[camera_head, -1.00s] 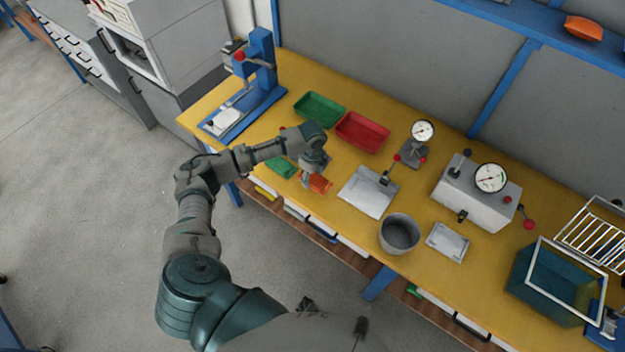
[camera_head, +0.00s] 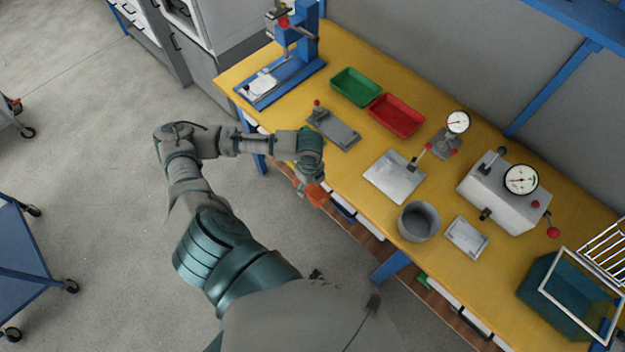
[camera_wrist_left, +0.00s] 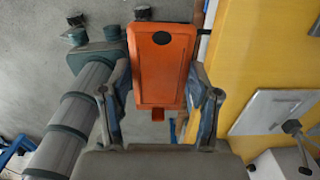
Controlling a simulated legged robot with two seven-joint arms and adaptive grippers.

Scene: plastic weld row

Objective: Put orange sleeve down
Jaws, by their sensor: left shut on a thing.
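The orange sleeve (camera_head: 317,194) is a flat orange piece with rounded corners and a dark oval near one end. In the left wrist view the orange sleeve (camera_wrist_left: 162,70) stands between the two fingers of my left gripper (camera_wrist_left: 160,100), which is shut on it. In the head view my left gripper (camera_head: 310,182) holds it at the front edge of the yellow bench (camera_head: 352,205). In the left wrist view grey floor lies behind most of the sleeve, with the bench to its right. My right gripper is in neither view.
A green tray (camera_head: 356,87) and a red tray (camera_head: 396,115) stand at the back. A grey fixture (camera_head: 334,130), a metal plate (camera_head: 392,178), a grey cup (camera_head: 419,222) and a gauge box (camera_head: 503,195) occupy the bench. A blue press (camera_head: 290,62) stands at the left end.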

